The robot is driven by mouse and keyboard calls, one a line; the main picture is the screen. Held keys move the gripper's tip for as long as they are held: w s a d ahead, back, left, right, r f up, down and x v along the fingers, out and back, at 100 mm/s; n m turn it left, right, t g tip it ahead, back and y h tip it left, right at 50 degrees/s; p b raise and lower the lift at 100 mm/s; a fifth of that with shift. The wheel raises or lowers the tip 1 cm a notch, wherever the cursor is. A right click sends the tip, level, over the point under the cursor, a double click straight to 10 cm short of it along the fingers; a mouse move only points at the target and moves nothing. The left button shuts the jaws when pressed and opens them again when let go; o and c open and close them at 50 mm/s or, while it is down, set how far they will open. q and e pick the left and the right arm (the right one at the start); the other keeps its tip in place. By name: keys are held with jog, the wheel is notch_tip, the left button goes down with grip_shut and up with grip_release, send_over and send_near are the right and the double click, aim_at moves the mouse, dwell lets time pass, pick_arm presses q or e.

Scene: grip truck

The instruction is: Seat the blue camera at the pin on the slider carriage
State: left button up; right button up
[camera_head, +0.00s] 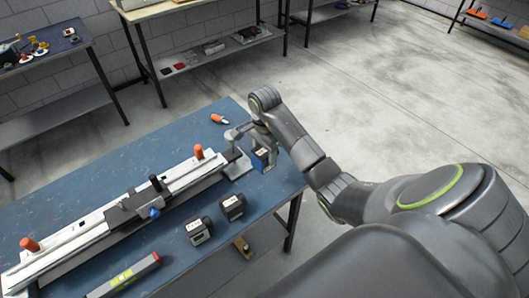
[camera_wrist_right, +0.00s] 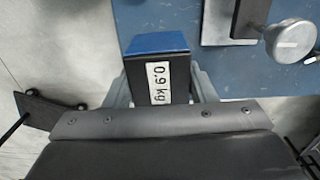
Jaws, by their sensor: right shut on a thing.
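The blue camera (camera_head: 260,160) is a small blue and dark box with a white label, at the right end of the table. My right gripper (camera_head: 263,143) is shut on it. In the right wrist view the camera (camera_wrist_right: 157,44) sits between the fingers, label reading "0.9 kg". Whether it touches the table is unclear. The slider rail (camera_head: 78,234) runs diagonally across the table, left of the gripper. Its dark carriage (camera_head: 130,207) is around mid-rail, with a black upright post and a blue knob; the pin is too small to make out. My left gripper is out of view.
Two dark labelled blocks (camera_head: 198,231) (camera_head: 232,206) stand in front of the rail. A red-ended level (camera_head: 125,277) lies at the front edge. An orange-handled tool (camera_head: 218,118) lies behind. Blue tabletop (camera_head: 110,160) behind the rail is clear.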

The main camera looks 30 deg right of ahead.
jog(key=shift+r+p, duration=0.75)
jog(key=shift+r, duration=0.9)
jog(key=shift+f, duration=0.1)
